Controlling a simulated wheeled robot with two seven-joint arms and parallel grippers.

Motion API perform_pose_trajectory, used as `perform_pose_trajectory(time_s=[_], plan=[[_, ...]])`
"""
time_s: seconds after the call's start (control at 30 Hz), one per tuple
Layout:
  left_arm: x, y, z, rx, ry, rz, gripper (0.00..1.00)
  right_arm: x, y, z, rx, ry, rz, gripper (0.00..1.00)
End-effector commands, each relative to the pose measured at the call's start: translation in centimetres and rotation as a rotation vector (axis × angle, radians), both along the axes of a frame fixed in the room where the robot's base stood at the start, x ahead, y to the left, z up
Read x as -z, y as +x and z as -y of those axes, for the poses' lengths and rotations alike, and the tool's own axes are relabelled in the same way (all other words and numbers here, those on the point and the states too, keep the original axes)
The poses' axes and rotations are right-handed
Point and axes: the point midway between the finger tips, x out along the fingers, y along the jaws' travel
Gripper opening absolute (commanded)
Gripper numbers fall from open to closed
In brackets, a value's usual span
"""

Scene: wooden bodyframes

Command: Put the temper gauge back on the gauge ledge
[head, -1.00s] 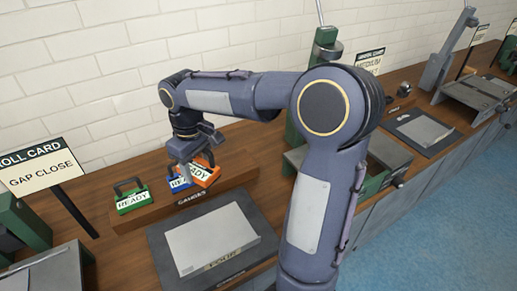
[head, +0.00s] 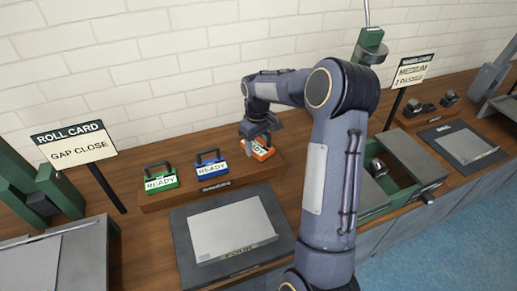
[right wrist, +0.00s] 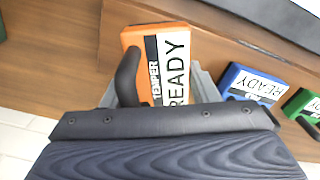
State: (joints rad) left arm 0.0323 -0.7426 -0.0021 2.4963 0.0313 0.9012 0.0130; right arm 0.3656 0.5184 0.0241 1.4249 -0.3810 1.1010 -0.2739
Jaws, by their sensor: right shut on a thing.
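The temper gauge (head: 260,150) is an orange block with a dark handle and a white READY label. My right gripper (head: 262,132) is shut on it from above, at the right end of the gauge ledge (head: 216,187). I cannot tell whether its base touches the wood. In the right wrist view the orange gauge (right wrist: 172,45) reads TEMPER and looks upright, with part of it hidden by my gripper (right wrist: 155,95). My left gripper is out of view.
A green gauge (head: 161,180) and a blue gauge (head: 211,165) stand on the ledge to the left. A dark mat with a grey plate (head: 232,228) lies in front. A green machine with an open drawer (head: 385,180) stands to the right.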

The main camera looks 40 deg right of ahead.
Motion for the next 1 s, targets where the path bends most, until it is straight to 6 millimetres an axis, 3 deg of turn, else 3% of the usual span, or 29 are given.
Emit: perform_pose_trajectory(time_s=[0.17, 0.4, 0.77, 0.8, 0.93, 1.0], plan=[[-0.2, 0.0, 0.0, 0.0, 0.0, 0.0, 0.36, 0.9, 0.4, 0.7, 0.001, 0.0, 0.0, 0.2], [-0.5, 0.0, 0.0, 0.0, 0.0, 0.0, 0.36, 4.1, 0.5, 0.9, 0.0, 0.001, -0.001, 0.2], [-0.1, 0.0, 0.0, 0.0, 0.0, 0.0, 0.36, 4.6, 0.5, 0.9, 0.0, -0.001, 0.002, 0.2], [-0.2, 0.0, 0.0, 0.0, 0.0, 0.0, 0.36, 4.6, 0.5, 0.9, 0.0, 0.0, 0.001, 0.57], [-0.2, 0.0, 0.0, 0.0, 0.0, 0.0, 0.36, 4.5, 0.5, 0.8, 0.0, 0.0, 0.001, 0.74], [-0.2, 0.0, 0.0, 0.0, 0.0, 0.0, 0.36, 4.5, 0.5, 0.8, 0.0, 0.0, 0.001, 0.76]])
